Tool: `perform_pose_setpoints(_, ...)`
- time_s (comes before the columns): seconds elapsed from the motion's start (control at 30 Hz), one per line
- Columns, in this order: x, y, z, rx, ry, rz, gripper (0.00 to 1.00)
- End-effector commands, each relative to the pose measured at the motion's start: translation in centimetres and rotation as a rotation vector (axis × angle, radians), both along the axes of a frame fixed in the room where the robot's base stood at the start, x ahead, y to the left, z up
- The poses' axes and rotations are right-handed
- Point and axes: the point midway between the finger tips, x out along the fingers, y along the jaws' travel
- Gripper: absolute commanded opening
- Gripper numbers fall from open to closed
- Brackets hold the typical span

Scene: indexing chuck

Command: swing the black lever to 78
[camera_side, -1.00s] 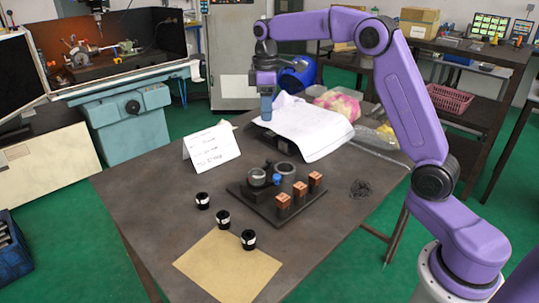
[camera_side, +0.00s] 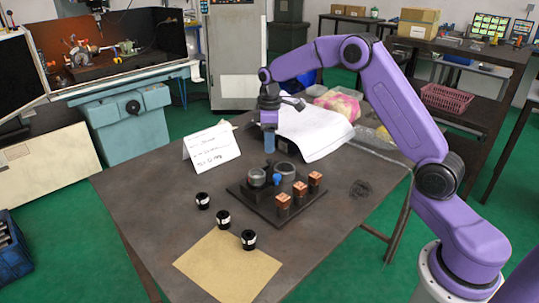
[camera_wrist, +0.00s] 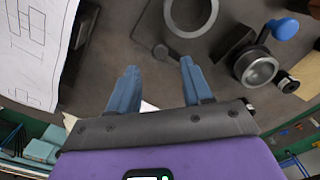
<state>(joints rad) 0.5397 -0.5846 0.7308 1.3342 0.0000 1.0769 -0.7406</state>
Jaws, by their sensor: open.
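The dark fixture plate (camera_side: 245,196) lies on the table. It bears a grey ring-topped chuck (camera_side: 257,178), which also shows at the right in the wrist view (camera_wrist: 256,69), and a larger grey ring (camera_side: 286,170). A blue knob (camera_side: 277,179) sits beside the chuck; in the wrist view it (camera_wrist: 285,28) is at the end of a short black lever (camera_wrist: 264,37). Scale marks and the number 78 are not readable. My gripper (camera_side: 269,150) points down above the back edge of the fixture. Its blue fingers (camera_wrist: 160,88) are apart, with nothing between them.
Several copper-coloured blocks (camera_side: 299,189) stand along the plate's right side. Black-and-white collars (camera_side: 222,217) stand at the front left, near a tan sheet (camera_side: 228,263). A white card (camera_side: 211,147) and drawing paper (camera_side: 315,131) are near my gripper. The table's front right is clear.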

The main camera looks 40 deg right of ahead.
Motion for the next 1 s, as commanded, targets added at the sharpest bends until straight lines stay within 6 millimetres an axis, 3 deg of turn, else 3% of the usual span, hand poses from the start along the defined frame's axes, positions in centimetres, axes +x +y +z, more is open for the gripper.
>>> perform_pose_setpoints(0.1,-0.1,0.0,-2.2,0.000,0.003,0.000,0.50)
perform_pose_setpoints(0.3,0.0,0.0,-4.6,0.000,0.001,0.000,0.50)
perform_pose_setpoints(0.73,0.0,0.0,-5.4,0.000,0.000,0.000,0.50)
perform_pose_setpoints(0.77,0.0,0.0,-5.4,0.000,0.000,0.000,0.43)
perform_pose_setpoints(0.9,0.0,0.0,-5.4,0.000,0.000,0.000,0.00)
perform_pose_setpoints(1.0,0.0,0.0,-5.4,0.000,0.000,0.000,0.00)
